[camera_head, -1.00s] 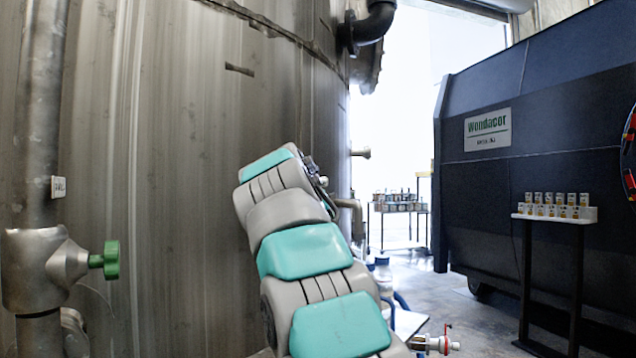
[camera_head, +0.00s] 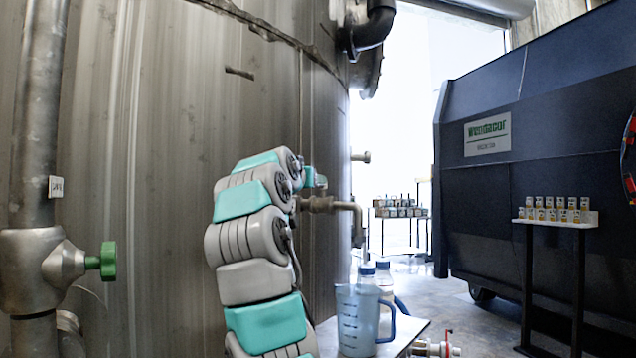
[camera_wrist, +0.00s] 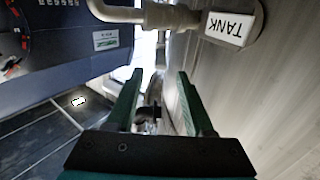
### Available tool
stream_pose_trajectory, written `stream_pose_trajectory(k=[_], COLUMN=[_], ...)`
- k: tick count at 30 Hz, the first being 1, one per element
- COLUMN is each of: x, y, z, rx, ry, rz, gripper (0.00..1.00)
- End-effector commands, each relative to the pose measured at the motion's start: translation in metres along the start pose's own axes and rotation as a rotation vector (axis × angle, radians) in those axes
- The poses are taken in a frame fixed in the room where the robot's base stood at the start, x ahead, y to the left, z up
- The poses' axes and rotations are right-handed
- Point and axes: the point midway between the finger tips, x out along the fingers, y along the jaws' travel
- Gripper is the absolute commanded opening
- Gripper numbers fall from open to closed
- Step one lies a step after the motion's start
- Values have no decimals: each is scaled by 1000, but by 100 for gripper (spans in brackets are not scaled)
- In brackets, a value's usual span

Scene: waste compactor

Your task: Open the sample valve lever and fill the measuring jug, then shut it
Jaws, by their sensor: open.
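The measuring jug (camera_head: 357,322) is translucent with a blue handle and markings, and stands upright on a light shelf below the spout. The sample pipe (camera_head: 325,205) comes out of the steel tank and bends down as a spout (camera_head: 357,228) above the jug. The pipe (camera_wrist: 135,14) also crosses the top of the wrist view, beside a white "TANK" tag (camera_wrist: 230,27). I cannot make out the valve lever for certain. My gripper (camera_wrist: 158,80) is open with nothing held, its two green fingers apart. In the head view its end is small, near the sample pipe and partly hidden by my arm.
Bottles with blue caps (camera_head: 383,275) stand behind the jug on the shelf (camera_head: 408,333). A green-knobbed valve (camera_head: 108,261) is at left. A stand with sample vials (camera_head: 556,216) and the dark compactor (camera_head: 490,190) are at right. The steel tank wall (camera_head: 160,180) fills the left.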

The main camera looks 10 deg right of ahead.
Motion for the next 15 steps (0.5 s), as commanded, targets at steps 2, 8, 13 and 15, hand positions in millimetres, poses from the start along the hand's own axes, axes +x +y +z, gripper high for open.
stream_pose_trajectory(k=[2, 8, 13, 15], x=[10, 39, 59, 64], y=[-1, -1, 0, 0], z=[-1, -1, -1, -1], rx=[-4, -5, -3, -3], ry=[-4, -6, -5, -4], rz=[1, 0, 1, 1], gripper=[52, 52, 52, 52])
